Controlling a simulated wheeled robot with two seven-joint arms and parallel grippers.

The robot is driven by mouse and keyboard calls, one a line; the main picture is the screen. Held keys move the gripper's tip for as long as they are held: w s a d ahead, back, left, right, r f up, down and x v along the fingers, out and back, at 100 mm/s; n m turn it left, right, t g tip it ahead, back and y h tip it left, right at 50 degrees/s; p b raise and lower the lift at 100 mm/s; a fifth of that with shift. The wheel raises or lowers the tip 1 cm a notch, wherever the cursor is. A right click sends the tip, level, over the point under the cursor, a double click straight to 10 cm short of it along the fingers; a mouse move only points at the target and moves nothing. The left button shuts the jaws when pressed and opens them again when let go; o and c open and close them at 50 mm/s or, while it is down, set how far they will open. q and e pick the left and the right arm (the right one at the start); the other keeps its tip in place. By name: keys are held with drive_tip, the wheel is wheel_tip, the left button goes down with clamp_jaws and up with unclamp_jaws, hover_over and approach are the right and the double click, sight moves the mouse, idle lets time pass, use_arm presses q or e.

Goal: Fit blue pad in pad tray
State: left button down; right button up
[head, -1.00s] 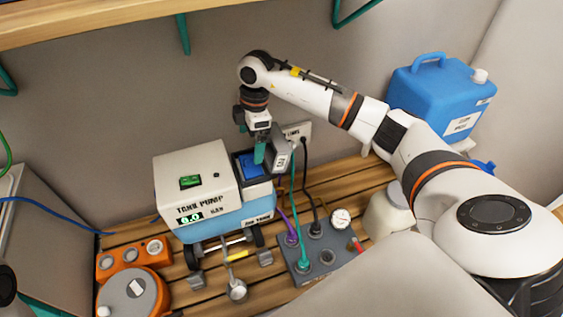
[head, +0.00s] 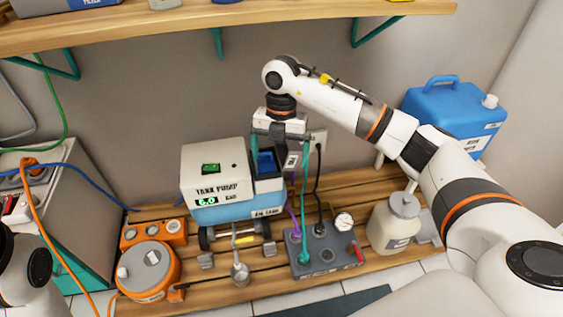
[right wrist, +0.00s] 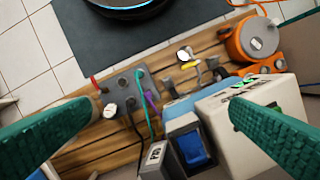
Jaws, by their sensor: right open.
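The blue pad (head: 265,161) lies inside the dark-framed pad tray (head: 253,169) on the right side of the tank pump. In the right wrist view the pad (right wrist: 194,149) sits within the dark rim of the tray (right wrist: 181,127); I cannot tell how deep it is seated. My right gripper (head: 280,146) is above the tray, its teal fingers spread wide and nothing between them. In the right wrist view the fingers stand at left and right, apart from the pad. My left gripper is out of view.
The white tank pump (head: 213,168) adjoins the tray. A grey labelled flap (head: 293,156) stands at the tray's right. A grey hose block (head: 327,255), an orange canister (head: 148,270) and a cream jar (head: 391,232) are on the slatted bench. A shelf (head: 300,20) is overhead.

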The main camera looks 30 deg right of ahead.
drive_tip(key=s+n, duration=0.1)
drive_tip(key=n, duration=0.4)
drive_tip(key=s+a+r+n+h, duration=0.1)
drive_tip(key=n, duration=0.4)
drive_tip(key=s+a+r+n+h, duration=0.1)
drive_tip(key=n, duration=0.4)
drive_tip(key=shift+s+a+r, duration=0.1)
drive_tip(key=shift+s+a, duration=0.1)
drive_tip(key=shift+s, duration=0.2)
